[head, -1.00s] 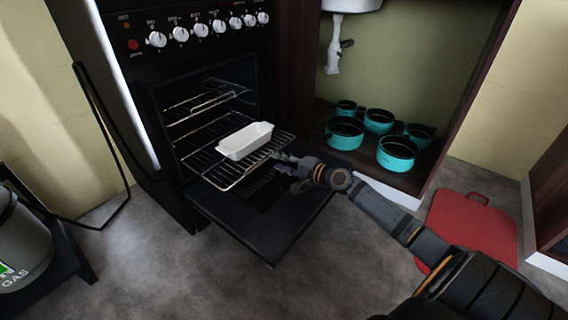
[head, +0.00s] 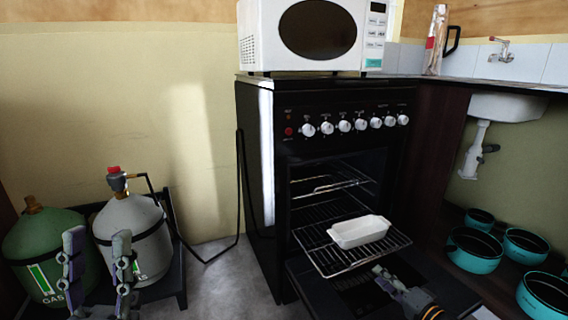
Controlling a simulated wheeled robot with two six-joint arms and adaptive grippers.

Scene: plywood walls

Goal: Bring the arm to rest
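My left gripper (head: 98,268) stands at the lower left of the head view, pointing up, with its two fingers wide apart and nothing between them. It is in front of the gas bottles. My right gripper (head: 382,277) is over the lowered oven door (head: 463,292), just in front of the pulled-out wire rack (head: 330,268). Its fingers look apart and hold nothing. A white rectangular dish (head: 360,232) sits on the rack, apart from the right gripper. Most of the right arm is below the picture edge.
The black oven (head: 262,190) carries a white microwave (head: 315,35) on top. A green gas bottle (head: 40,240) and a grey gas bottle (head: 135,235) stand at left. Several teal pots (head: 474,250) sit in the open cupboard under the sink at right.

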